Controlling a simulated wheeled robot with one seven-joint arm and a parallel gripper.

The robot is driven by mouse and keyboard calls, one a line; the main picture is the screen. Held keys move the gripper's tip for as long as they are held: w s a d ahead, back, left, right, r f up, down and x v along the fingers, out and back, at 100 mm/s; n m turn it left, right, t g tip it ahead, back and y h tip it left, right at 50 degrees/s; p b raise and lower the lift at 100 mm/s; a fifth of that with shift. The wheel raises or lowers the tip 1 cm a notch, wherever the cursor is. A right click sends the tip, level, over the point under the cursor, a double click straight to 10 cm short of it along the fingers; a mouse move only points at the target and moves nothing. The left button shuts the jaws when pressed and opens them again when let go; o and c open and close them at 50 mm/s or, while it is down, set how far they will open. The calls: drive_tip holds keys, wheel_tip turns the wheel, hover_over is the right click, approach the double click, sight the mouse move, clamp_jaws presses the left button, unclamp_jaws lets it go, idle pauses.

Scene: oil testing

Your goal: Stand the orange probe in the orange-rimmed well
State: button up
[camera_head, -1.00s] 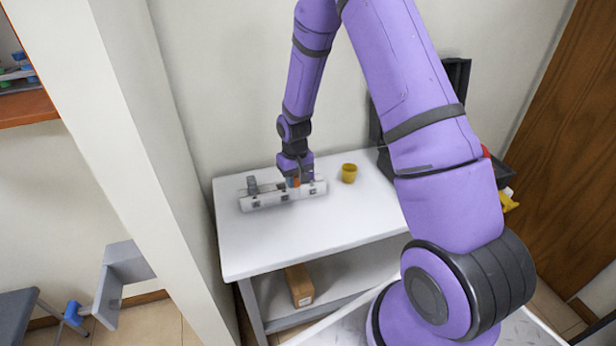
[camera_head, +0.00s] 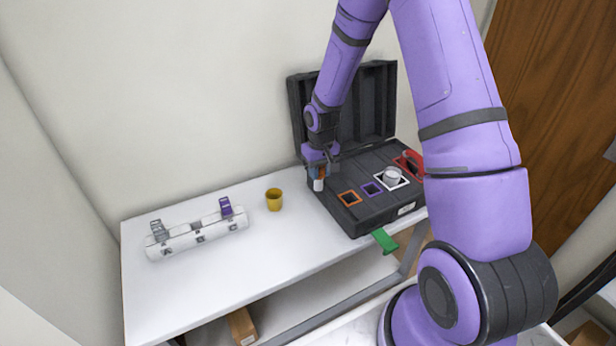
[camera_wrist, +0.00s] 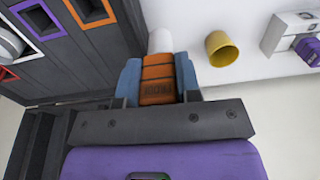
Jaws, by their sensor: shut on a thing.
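The orange probe (camera_wrist: 158,80) is between the blue-grey fingers of my gripper (camera_wrist: 159,82) in the wrist view, with its white end pointing away from the wrist. In the head view my gripper (camera_head: 320,172) holds the probe, its white end (camera_head: 318,185) down, at the left edge of the open black case. The orange-rimmed well (camera_head: 349,198) is in the case, a little right of and below the probe in the picture. The well also shows in the wrist view (camera_wrist: 92,12), and it looks empty. The probe is apart from the well.
The black case (camera_head: 372,213) has its lid up behind, a purple-rimmed well (camera_head: 372,188), a white-rimmed well holding a white round thing (camera_head: 391,176), and a red-rimmed one. A yellow cup (camera_head: 274,199) and a white rack (camera_head: 197,233) with grey and purple pieces stand left.

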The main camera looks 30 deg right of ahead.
drive_tip(key=s+d+f, duration=0.3)
drive_tip(key=s+d, duration=0.1)
drive_tip(key=d, duration=0.5)
drive_tip(key=shift+s+d+f, duration=0.1)
drive_tip(key=shift+d+f, duration=0.05)
drive_tip(key=shift+f, duration=2.25)
drive_tip(key=shift+f, duration=0.6)
drive_tip(key=o, duration=0.7)
drive_tip(key=shift+c, duration=0.2)
drive_tip(key=shift+r, duration=0.1)
wheel_tip(320, 180, up, 11)
idle(0.7)
